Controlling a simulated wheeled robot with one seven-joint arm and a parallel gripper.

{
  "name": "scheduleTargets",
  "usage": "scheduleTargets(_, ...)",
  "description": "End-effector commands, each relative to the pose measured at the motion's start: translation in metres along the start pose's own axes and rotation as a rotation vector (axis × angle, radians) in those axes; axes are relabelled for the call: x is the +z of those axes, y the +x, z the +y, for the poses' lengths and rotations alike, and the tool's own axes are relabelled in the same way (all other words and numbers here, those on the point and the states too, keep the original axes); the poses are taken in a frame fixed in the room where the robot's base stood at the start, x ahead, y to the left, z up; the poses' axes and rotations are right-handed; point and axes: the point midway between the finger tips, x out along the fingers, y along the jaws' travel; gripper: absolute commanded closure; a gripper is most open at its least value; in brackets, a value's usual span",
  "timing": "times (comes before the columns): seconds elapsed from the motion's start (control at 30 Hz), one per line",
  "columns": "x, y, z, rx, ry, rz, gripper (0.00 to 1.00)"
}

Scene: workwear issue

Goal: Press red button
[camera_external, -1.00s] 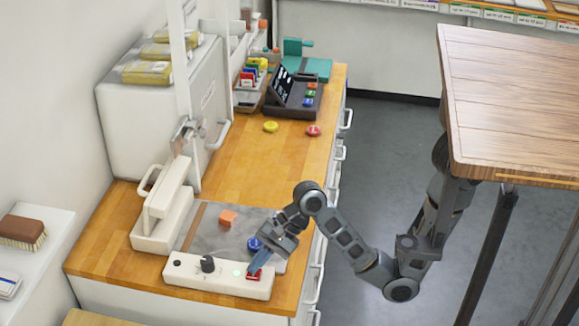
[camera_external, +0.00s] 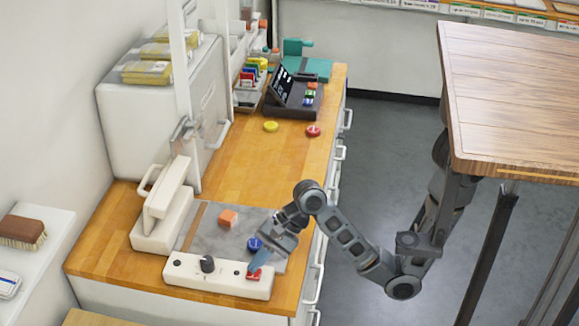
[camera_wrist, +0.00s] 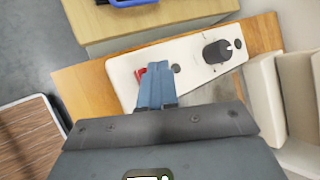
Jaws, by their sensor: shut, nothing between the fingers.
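The red button (camera_external: 253,276) is at the right end of a white control panel (camera_external: 205,275) on the wooden counter's front edge. My gripper (camera_external: 255,267) has its blue fingers shut and empty, pointing down right over the button. I cannot tell whether the tips touch it. In the wrist view the red button (camera_wrist: 141,75) shows partly beside the shut fingers (camera_wrist: 157,70), which hide the rest. The panel also has a black knob (camera_external: 208,264) and a small dark round lamp (camera_external: 237,271) left of the button.
A white lever device (camera_external: 165,215) stands left. Yellow (camera_external: 270,126) and red (camera_external: 313,131) discs lie farther back. The mid-counter is clear.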

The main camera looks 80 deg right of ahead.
Motion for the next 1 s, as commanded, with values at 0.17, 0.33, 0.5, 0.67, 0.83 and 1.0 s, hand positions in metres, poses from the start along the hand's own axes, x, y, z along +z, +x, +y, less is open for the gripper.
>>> scheduleTargets(0.17, 0.003, -0.005, -0.003, 0.001, 0.000, 0.000, 1.00)
scheduleTargets(0.33, 0.003, -0.004, -0.003, 0.000, 0.000, 0.000, 1.00)
scheduleTargets(0.5, 0.004, -0.005, -0.004, 0.000, 0.000, 0.000, 1.00)
scheduleTargets(0.67, 0.009, -0.013, -0.009, -0.001, 0.000, 0.000, 1.00)
scheduleTargets(0.83, 0.016, -0.022, -0.016, -0.001, 0.000, 0.000, 1.00)
scheduleTargets(1.0, 0.022, -0.031, -0.022, 0.000, 0.000, 0.000, 1.00)
